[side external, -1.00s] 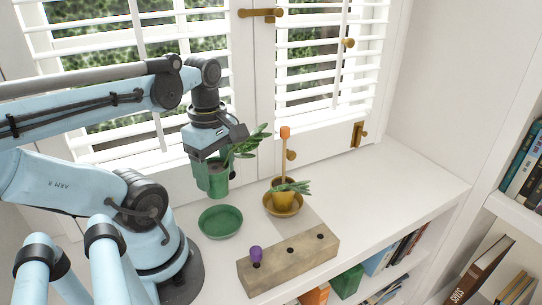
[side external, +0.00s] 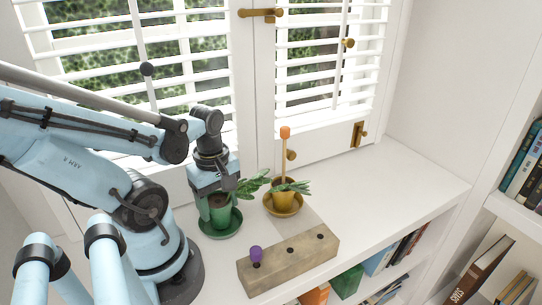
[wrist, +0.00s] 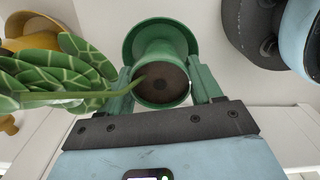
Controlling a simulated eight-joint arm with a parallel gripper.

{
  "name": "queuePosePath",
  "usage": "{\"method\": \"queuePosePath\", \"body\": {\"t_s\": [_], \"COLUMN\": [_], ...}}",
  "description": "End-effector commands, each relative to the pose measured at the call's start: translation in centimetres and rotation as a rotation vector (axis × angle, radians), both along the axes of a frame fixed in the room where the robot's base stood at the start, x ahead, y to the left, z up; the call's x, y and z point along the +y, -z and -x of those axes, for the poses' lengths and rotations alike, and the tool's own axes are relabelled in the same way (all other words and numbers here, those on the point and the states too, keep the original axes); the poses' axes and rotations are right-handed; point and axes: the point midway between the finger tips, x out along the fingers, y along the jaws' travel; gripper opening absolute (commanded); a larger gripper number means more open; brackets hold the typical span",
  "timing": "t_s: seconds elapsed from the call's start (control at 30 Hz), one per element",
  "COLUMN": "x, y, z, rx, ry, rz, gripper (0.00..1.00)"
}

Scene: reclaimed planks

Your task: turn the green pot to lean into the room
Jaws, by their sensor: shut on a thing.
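The green pot (side external: 219,216) is held in my gripper (side external: 215,200), low over the green saucer (side external: 237,222). It looks upright; whether its base touches the saucer is hard to tell. Its leafy plant (side external: 250,187) leans to the right, toward the yellow pot. In the wrist view, the fingers of my gripper (wrist: 163,82) close on both sides of the green pot (wrist: 160,48), with dark soil showing. The plant's leaves (wrist: 50,80) reach out to the left there, and the saucer (wrist: 133,38) rim shows behind the pot.
A yellow pot (side external: 283,201) with a small plant and an orange-topped stick stands in its saucer to the right. A wooden block (side external: 288,262) with a purple knob (side external: 256,254) lies in front. White shuttered windows stand behind. The sill's right side is clear.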

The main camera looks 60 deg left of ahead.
Motion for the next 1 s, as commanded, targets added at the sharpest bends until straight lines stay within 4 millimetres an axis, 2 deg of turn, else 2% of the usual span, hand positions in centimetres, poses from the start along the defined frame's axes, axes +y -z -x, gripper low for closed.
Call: {"method": "queuePosePath", "body": {"t_s": [0.43,0.47,0.63,1.0], "x": [0.00,0.00,-0.02,0.00], "y": [0.45,0.45,0.45,0.33], "z": [0.02,0.02,0.03,0.02], "rx": [0.000,0.000,0.000,0.000], "ry": [-0.001,-0.001,-0.001,-0.001], "rz": [0.000,0.000,0.000,0.000], "gripper": [0.22,0.68,0.94,0.94]}}
